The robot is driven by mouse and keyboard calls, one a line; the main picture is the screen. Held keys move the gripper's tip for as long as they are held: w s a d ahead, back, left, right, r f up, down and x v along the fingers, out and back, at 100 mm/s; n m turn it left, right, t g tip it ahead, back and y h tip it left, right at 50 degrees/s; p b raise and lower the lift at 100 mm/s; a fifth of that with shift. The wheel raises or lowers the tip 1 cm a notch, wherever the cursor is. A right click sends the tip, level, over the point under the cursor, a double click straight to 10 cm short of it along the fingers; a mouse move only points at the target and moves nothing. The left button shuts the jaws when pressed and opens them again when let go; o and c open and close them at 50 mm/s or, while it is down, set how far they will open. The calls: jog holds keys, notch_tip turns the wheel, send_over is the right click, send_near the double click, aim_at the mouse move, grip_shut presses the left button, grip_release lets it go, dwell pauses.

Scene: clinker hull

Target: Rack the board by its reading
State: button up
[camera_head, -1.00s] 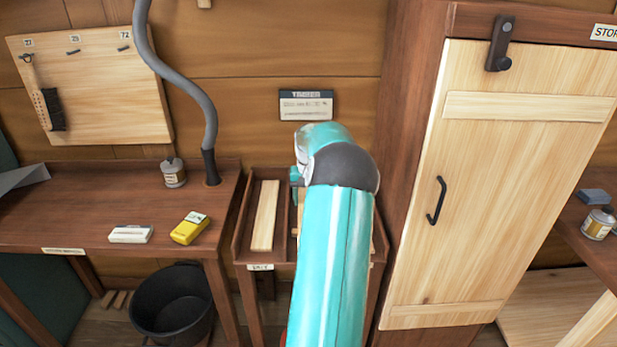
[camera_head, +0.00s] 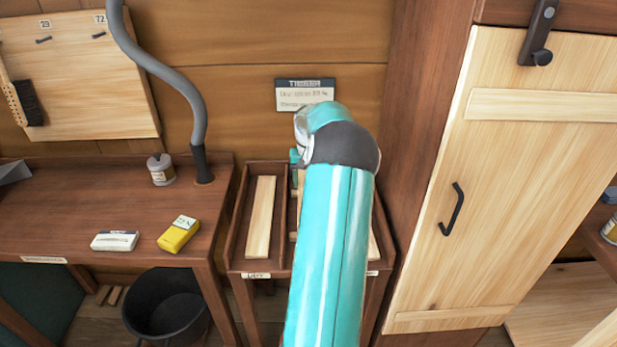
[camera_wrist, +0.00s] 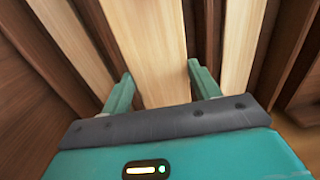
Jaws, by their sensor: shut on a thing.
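My gripper (camera_wrist: 160,90) is shut on a pale board (camera_wrist: 150,45), whose wide face runs up between the two teal fingers in the wrist view. In the head view my arm hides most of the gripper and the held board. The two-bay wooden rack (camera_head: 235,250) stands ahead. One pale board (camera_head: 259,217) lies in its left bay, over a small front label (camera_head: 256,275). The right bay is largely behind my arm, with some pale wood showing. A yellow meter (camera_head: 178,234) lies on the bench; its reading is too small to tell. A timber card (camera_head: 306,95) hangs above the rack.
The bench (camera_head: 80,200) at left holds a white block (camera_head: 115,241), a small tin (camera_head: 161,170) and a grey hose (camera_head: 185,85). A black bucket (camera_head: 166,305) stands below. A tall cupboard (camera_head: 545,170) closes off the right side. Other pale strips flank the held board in the wrist view.

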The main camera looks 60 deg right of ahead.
jog(key=shift+w+f, duration=0.1)
jog(key=shift+f, duration=0.2)
jog(key=shift+a, duration=0.35)
jog(key=shift+d+f, duration=0.2)
jog(key=shift+f, duration=0.9)
jog(key=shift+a+f, duration=0.15)
jog(key=shift+f, duration=2.2)
jog(key=shift+f, duration=0.4)
jog(key=o, duration=1.2)
jog(key=shift+r, duration=0.1)
